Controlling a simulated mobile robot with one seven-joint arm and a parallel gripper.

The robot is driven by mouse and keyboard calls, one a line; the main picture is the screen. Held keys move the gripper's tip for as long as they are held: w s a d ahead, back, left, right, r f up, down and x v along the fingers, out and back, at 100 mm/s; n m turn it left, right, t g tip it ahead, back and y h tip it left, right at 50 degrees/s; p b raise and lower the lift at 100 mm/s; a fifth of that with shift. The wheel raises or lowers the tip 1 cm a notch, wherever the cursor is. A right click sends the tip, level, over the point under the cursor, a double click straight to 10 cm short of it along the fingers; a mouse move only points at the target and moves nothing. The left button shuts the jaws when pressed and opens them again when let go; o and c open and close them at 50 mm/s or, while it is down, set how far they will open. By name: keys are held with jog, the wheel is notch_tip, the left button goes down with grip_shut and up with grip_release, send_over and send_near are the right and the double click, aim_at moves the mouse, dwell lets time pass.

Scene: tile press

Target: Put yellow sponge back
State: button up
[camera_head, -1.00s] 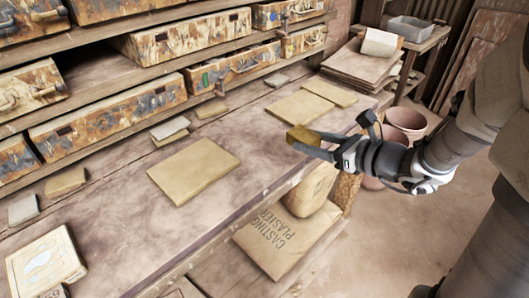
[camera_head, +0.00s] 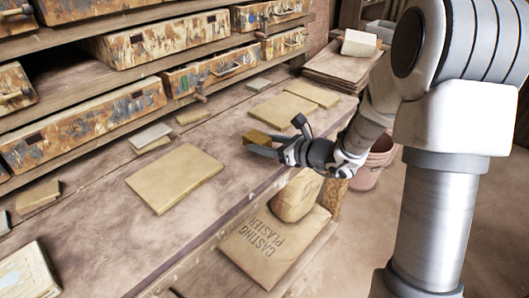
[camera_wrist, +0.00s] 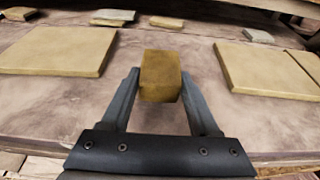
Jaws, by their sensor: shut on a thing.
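The yellow sponge (camera_wrist: 160,78) is a small brownish-yellow block held between the two fingers of my gripper (camera_wrist: 160,95) in the wrist view. In the head view the sponge (camera_head: 257,137) shows at the tip of my gripper (camera_head: 262,145), over the front part of the bench (camera_head: 110,222). My gripper is shut on it. Whether the sponge touches the bench top I cannot tell.
A large tan slab (camera_head: 175,178) lies left of my gripper, and flatter tan slabs (camera_head: 283,108) lie behind it. Small tiles (camera_head: 151,137) sit along the back under stained drawers (camera_head: 80,125). A plaster bag (camera_head: 270,245) is below. Bench surface between the slabs is clear.

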jog(key=shift+f, duration=1.25)
jog(key=shift+f+b, duration=0.2)
jog(key=shift+b, duration=0.2)
jog(key=o, duration=1.3)
jog(key=shift+c, duration=0.2)
